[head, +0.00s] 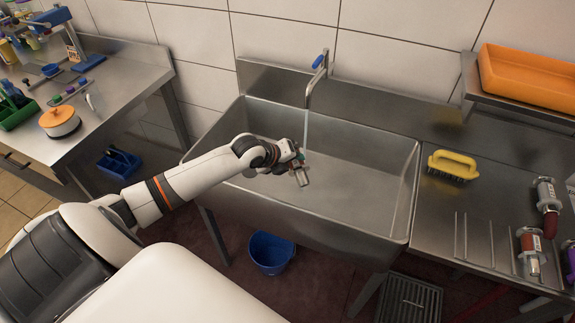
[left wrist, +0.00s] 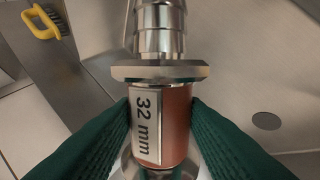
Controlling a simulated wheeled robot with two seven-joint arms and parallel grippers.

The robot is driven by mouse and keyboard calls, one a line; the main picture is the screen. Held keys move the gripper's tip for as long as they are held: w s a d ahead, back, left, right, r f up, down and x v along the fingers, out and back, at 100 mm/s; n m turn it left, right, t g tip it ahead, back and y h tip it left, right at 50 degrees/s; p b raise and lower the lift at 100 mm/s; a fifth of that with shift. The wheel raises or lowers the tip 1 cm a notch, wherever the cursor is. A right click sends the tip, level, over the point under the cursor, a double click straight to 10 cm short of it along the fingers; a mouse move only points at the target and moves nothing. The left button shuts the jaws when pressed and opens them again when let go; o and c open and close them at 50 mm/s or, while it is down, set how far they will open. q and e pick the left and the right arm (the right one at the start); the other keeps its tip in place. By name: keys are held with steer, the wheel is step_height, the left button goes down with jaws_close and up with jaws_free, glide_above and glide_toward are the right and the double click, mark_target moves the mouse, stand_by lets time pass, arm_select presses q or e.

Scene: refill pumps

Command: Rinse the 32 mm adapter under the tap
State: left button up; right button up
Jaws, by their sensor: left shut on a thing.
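The 32 mm adapter (left wrist: 165,115) fills the middle of the left wrist view, with a metal flange and ribbed stem above a reddish-brown band and a white "32 mm" label. My left gripper (left wrist: 158,135) is shut on it, one dark green finger on each side of the band. In the head view my left gripper (head: 291,166) is above the sink basin (head: 350,190). The tap (head: 316,82) is running, and its thin stream (head: 306,130) falls close to the gripper. I cannot tell whether the water touches the adapter. My right gripper is not in view.
A yellow brush (head: 453,165) lies on the drainboard right of the sink, near thin rods and red-banded fittings (head: 531,252). An orange tray (head: 530,78) sits on a raised shelf. A blue bucket (head: 271,252) stands below the sink. A steel table (head: 100,95) with tools is left.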

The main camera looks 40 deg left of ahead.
arm_select(q)
steer(key=w+a+f+b, duration=0.2)
steer(key=w+f+b, duration=0.1)
steer(key=w+b, duration=0.5)
steer(key=shift+w+a, duration=0.15)
steer(key=shift+w, duration=0.75)
stand_by(0.4)
stand_by(1.6)
steer(key=s+r+p, duration=0.1)
steer(key=s+p, duration=0.2)
steer(key=s+d+r+p, duration=0.1)
steer(key=s+r+p, duration=0.1)
steer(key=s+p, duration=0.1)
steer(key=s+d+r+p, duration=0.1)
steer(key=s+p, duration=0.2)
steer(key=p, duration=0.1)
steer(key=shift+s+d+r, duration=0.15)
steer(key=shift+s+d, duration=0.05)
steer(key=shift+s, duration=0.2)
stand_by(0.4)
